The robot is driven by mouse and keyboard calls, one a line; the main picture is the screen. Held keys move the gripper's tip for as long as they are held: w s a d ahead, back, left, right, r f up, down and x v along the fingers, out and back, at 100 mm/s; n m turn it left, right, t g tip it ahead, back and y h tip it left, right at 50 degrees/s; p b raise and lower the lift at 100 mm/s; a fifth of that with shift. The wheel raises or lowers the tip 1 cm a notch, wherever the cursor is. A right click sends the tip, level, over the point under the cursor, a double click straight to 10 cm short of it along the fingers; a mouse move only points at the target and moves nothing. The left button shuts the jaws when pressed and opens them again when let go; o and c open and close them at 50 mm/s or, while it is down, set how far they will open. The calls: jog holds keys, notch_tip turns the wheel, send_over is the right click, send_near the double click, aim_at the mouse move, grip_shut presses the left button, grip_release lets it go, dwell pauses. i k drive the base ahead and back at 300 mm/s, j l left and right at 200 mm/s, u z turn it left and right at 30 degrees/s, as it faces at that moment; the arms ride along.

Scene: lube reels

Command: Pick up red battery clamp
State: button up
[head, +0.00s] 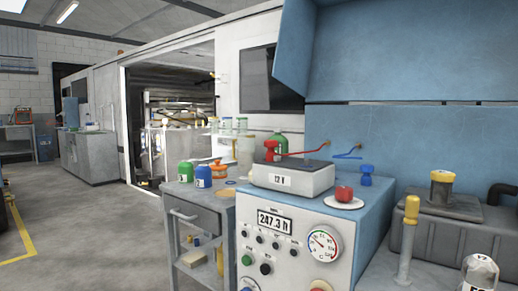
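A red clamp-like piece (272,151) with a thin red rod or cable running right from it stands at the back left of a grey box (291,177) labelled "12 V". I take it for the red battery clamp. The box sits on top of a blue and white control cabinet (365,226). A similar blue piece (366,176) with a blue rod stands to the right of the box. A red knob (345,192) on a white disc sits at the cabinet's front top edge. My gripper is not in view.
A grey cart (202,214) left of the cabinet holds green, blue and orange containers. A yellow-topped lever (408,238) and a grey tank (450,229) stand at the right. A blue panel (395,60) overhangs behind. The floor (95,235) at left is open.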

aim_at(271, 156)
jog(key=i+j+u, duration=0.1)
jog(key=i+u, duration=0.15)
jog(key=i, duration=0.6)
